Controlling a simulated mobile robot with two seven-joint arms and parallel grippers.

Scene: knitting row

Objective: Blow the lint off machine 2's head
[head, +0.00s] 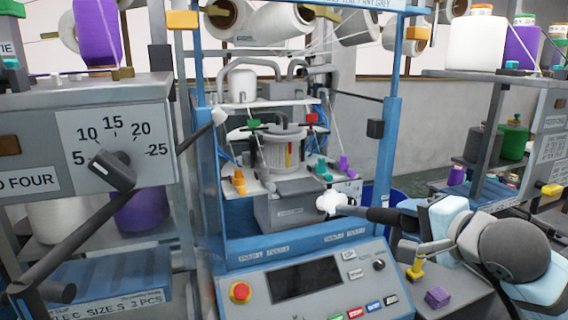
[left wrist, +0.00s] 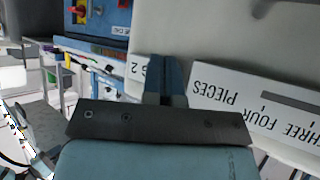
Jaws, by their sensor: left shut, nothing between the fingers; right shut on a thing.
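A blue-framed knitting machine (head: 395,120) stands in the middle of the head view. Its head (head: 281,152) is a round, ribbed grey cylinder among coloured yarn cones. My right gripper (head: 412,217) is at the machine's right front, shut on a dark rod-like tool (head: 378,213) that points left. A white fluffy tuft (head: 330,202) is at the tool's tip, in front of the grey box below the head; I cannot tell whether they touch. My left gripper (left wrist: 166,84) shows only in the left wrist view, shut and empty, before a pale panel. Machine 2's number is not readable in the head view.
A control panel (head: 310,279) with a red button (head: 240,292) juts out below the head. A grey dial box (head: 85,140) and a dark slanting bar (head: 130,195) stand at the left. A purple cone (head: 437,298) sits on the surface at lower right.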

